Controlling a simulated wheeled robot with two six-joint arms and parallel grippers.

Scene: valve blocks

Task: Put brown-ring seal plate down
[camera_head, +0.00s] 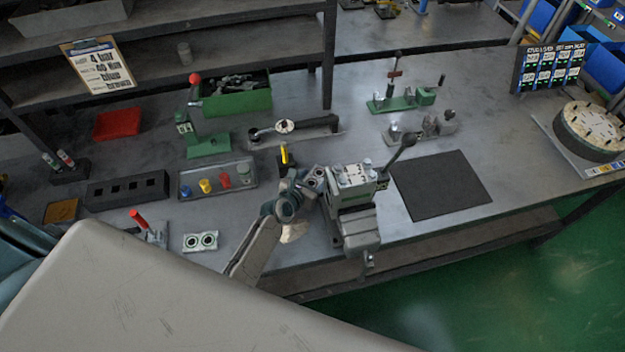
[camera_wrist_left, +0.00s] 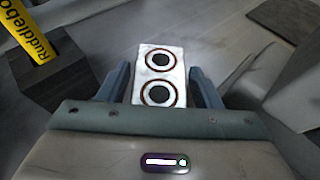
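The brown-ring seal plate (camera_wrist_left: 160,78) is a pale plate with two brown-edged rings around dark holes. In the left wrist view it sits between the fingers of my left gripper (camera_wrist_left: 160,85), with almost no gap at its sides. In the head view my left gripper (camera_head: 312,181) is over the front of the bench, just left of a grey valve block fixture (camera_head: 356,212). The plate is mostly hidden there, and I cannot tell whether it touches the bench. A second two-ring plate (camera_head: 200,242) lies on the bench at left. My right gripper is out of view.
A black holder (camera_wrist_left: 62,72) with a yellow marker stands close to my left gripper. A tray (camera_head: 218,180) of coloured parts and a black block (camera_head: 128,190) are to the left. A dark mat (camera_head: 442,186) lies bare to the right.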

